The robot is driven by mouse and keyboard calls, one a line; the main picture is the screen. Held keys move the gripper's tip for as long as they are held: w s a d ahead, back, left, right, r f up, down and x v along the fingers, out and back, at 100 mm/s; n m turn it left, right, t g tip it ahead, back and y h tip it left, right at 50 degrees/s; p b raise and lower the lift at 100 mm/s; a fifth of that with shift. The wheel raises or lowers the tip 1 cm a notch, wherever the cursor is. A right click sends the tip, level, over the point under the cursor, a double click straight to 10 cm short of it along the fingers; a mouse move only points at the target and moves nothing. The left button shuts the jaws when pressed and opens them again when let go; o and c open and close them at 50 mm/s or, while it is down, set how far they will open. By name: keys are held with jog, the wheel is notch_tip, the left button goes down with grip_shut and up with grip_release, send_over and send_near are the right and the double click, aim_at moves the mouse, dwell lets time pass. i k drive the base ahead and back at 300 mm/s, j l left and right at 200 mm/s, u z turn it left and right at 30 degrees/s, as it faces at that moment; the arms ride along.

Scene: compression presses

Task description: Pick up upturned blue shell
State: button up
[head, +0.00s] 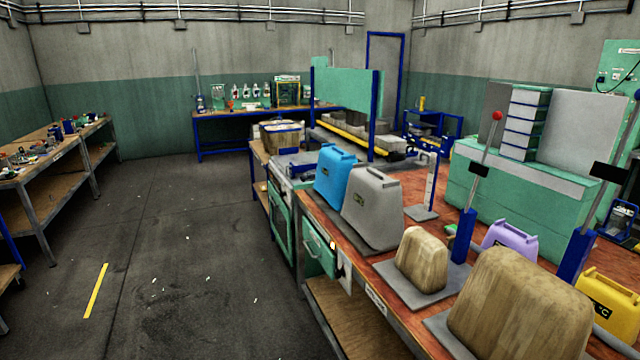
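The blue shell (333,181) stands on the long red-topped workbench (412,183), near its left edge. It is a tapered box, wide at the bottom, with a raised handle at its narrow top and a small dark label on its front. A larger grey shell (371,210) stands right in front of it and hides its lower right part. I cannot see inside the blue shell. My gripper is not in view.
Two wooden moulds (421,260) (522,309) sit on grey plates nearer me. Upright press levers (468,215) (590,220), a purple shell (510,241) and a yellow shell (608,304) stand to the right.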

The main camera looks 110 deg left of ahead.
aim_at(334, 165)
jog(key=u, duration=3.05)
